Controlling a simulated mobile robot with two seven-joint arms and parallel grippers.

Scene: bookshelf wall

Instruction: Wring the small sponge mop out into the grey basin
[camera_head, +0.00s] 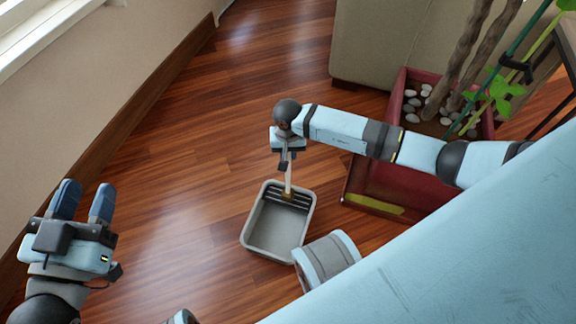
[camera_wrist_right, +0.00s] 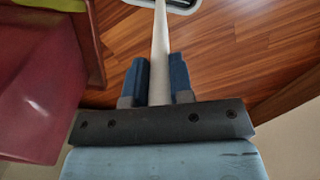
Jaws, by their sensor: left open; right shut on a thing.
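The grey basin (camera_head: 275,232) stands on the wooden floor in the middle of the head view, with a ribbed dark section at its far end. The small sponge mop (camera_head: 288,180) has a thin pale handle that runs down to that section; its head is small and hard to make out there. My right gripper (camera_head: 286,158) is shut on the handle above the basin. In the right wrist view the handle (camera_wrist_right: 159,40) passes between the two blue fingers, and the basin's edge (camera_wrist_right: 180,8) shows at the top. My left gripper (camera_head: 86,192) is open and empty at the left.
A dark red planter (camera_head: 385,185) with pebbles and plant stems stands right of the basin, under my right arm. A beige piece of furniture (camera_head: 375,45) is behind it. A wall with brown skirting (camera_head: 120,120) runs along the left. The floor between wall and basin is clear.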

